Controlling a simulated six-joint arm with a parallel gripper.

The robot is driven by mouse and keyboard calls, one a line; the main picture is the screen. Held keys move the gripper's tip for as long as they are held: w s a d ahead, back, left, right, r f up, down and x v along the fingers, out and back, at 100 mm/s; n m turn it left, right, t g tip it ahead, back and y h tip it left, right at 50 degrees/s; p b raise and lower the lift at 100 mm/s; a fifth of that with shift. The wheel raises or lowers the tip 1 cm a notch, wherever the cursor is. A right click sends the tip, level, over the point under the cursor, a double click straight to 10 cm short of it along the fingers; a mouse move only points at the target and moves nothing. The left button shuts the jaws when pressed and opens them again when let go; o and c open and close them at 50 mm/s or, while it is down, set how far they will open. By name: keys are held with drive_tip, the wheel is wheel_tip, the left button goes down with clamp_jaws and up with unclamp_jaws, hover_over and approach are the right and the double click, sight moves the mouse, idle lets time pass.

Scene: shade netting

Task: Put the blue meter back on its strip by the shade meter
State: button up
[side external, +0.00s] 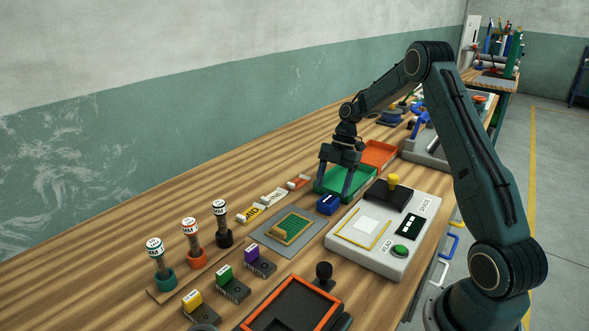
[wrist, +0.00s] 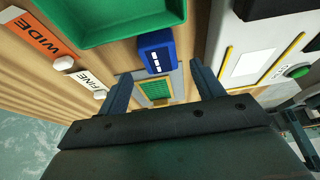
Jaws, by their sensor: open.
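The blue meter (side external: 327,206) is a small blue block with white marks on top. It appears to rest on the bench, between the green tray and the left corner of the pale shade meter (side external: 390,250). No strip shows clearly under it. In the wrist view the blue meter (wrist: 156,54) lies just beyond the gap between my fingers, and the shade meter (wrist: 245,55) is at right. My gripper (side external: 335,191) is open, empty and pointing down, by the green tray and near the blue meter. It also shows in the wrist view (wrist: 158,78).
A green tray (side external: 329,192) and an orange tray (side external: 378,153) lie behind. A grey mat with a framed green net (side external: 293,229) is in front of the meter. Labelled strips (side external: 270,199), upright handled tools (side external: 192,243) and small coloured blocks (side external: 230,285) stand to the left.

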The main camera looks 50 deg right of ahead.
drive_tip(key=v, duration=0.7)
idle(0.6)
drive_tip(key=s+a+r+m+t+h, duration=0.1)
drive_tip(key=s+a+r+m, duration=0.25)
drive_tip(key=a+r, duration=0.45)
drive_tip(key=s+a+r+m+t+h, duration=0.1)
drive_tip(key=s+a+r+m, duration=0.2)
drive_tip(key=a+r+m, duration=0.35)
drive_tip(key=s+a+m+t+h, duration=0.1)
drive_tip(key=s+a+m, duration=0.3)
drive_tip(key=s, duration=0.5)
drive_tip(key=s+a+m+t+h, duration=0.1)
drive_tip(key=s+a+m, duration=0.3)
drive_tip(key=s, duration=0.5)
drive_tip(key=shift+s+a+t, duration=0.35)
drive_tip(key=shift+a+t, duration=0.45)
drive_tip(key=shift+a, duration=0.3)
